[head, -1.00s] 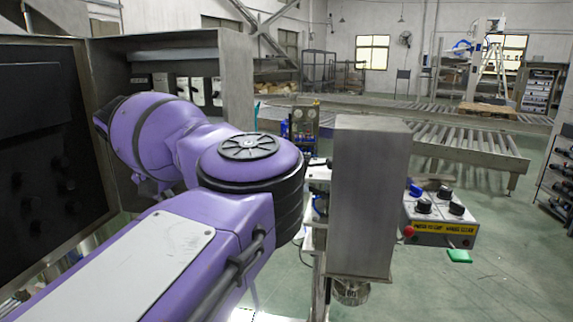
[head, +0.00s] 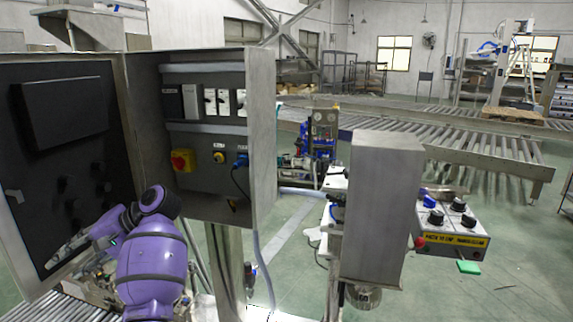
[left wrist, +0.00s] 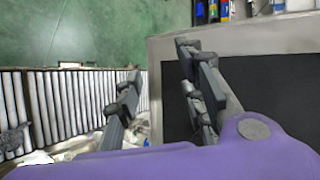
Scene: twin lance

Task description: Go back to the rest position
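My left gripper (head: 66,250) shows at the lower left of the head view, at the end of my purple arm. It is in front of the dark inner face of the open cabinet door (head: 60,150). The door's dark panel and metal edge lie behind the right finger there. My right gripper is not in view.
The open control cabinet (head: 205,120) has switches, a yellow-red knob and a blue plug. A steel box (head: 380,200) and a button panel (head: 450,225) stand right of it. A roller conveyor (left wrist: 50,105) lies below the gripper. Green floor shows between.

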